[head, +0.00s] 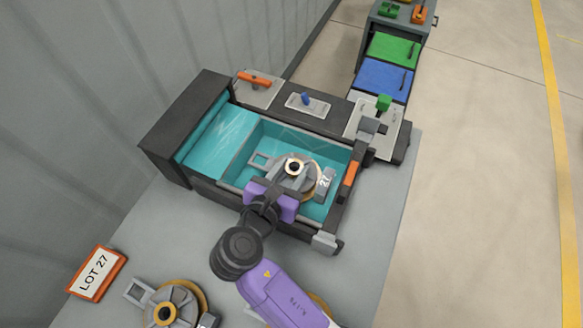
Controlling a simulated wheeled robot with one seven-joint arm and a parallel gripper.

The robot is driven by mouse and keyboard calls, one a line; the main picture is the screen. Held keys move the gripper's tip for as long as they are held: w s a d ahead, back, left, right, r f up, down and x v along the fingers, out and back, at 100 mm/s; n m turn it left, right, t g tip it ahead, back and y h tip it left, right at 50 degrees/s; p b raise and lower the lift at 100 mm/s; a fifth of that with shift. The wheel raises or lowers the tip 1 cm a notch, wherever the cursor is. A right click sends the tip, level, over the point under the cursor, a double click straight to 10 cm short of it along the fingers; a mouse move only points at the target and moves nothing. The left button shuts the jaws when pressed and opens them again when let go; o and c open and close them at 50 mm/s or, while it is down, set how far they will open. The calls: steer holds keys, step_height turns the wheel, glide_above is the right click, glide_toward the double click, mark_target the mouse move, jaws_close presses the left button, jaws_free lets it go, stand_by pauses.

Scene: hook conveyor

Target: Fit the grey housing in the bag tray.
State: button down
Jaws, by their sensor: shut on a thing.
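The grey housing (306,178), round with a tan ring and a pale hub, is in the teal bag tray (240,174), toward its right part. A grey bracket sticks out on its left and a light block with a marking on its right. My gripper (277,187) is shut on the near side of the housing. The gripper and its purple body hide part of the housing's near edge. I cannot tell whether the housing rests on the tray floor or is held just above it.
A similar housing (165,311) lies on the grey table at the lower left, beside a LOT 27 sign (97,273). Plates with an orange handle (254,80) and a blue knob (305,99) line the tray's far side. Blue (383,80) and green panels stand beyond.

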mark_target(292, 172)
steer(key=shift+r, duration=0.2)
steer(key=shift+r+p, duration=1.35)
steer(key=shift+p, duration=0.4)
steer(key=shift+r+p, duration=0.65)
steer(key=shift+r, duration=1.9)
